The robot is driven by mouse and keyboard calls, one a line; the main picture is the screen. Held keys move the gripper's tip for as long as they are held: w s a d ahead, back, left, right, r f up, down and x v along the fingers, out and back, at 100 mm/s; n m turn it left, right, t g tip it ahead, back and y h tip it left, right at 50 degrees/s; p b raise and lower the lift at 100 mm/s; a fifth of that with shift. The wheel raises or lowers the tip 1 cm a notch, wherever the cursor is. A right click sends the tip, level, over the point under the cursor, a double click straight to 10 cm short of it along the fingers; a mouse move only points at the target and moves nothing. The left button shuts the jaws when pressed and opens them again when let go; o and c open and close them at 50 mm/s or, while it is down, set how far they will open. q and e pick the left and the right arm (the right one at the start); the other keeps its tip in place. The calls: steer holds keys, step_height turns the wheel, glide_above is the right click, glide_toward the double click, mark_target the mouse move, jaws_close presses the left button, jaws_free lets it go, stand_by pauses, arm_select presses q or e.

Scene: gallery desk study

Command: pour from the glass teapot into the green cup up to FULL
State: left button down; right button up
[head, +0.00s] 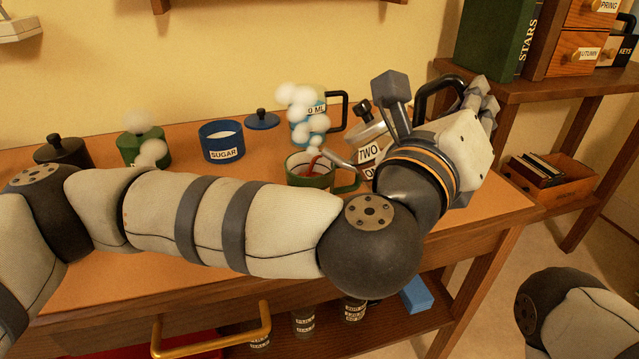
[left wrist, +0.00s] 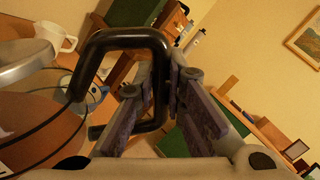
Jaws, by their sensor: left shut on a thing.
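The glass teapot (head: 369,146), with TWO and ONE labels, is tilted, its spout (head: 340,159) pointing left over the green cup (head: 311,181). A thin red-brown stream shows at the spout's end, inside the cup's rim. The cup stands upright on the desk, its handle to the right; its liquid level is unclear. My left gripper (head: 434,104) is at the teapot's black handle (left wrist: 125,40), shut on it. The left wrist view shows brown liquid in the teapot (left wrist: 40,128). My arm hides part of the teapot and cup. My right gripper is out of view.
A blue SUGAR bowl (head: 222,142), a blue lid (head: 262,119) and a steaming, labelled vessel (head: 300,132) stand behind the cup. A green pot (head: 130,150) and a dark pot (head: 64,151) are at left. A shelf (head: 540,82) is at right.

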arm_select(q)
steer(key=shift+w+a+r, duration=0.1)
steer(key=shift+a+r, duration=0.1)
steer(key=shift+r, duration=0.25)
stand_by(0.4)
steer(key=shift+a+r+n, duration=0.1)
steer(key=shift+r+n, duration=0.05)
steer(key=shift+n, duration=0.15)
steer(key=shift+d+f, duration=0.2)
steer(key=shift+f, duration=0.1)
stand_by(0.3)
steer(key=shift+d+f+m, duration=0.1)
steer(key=shift+f+m, duration=0.15)
steer(key=shift+m, duration=0.15)
stand_by(1.4)
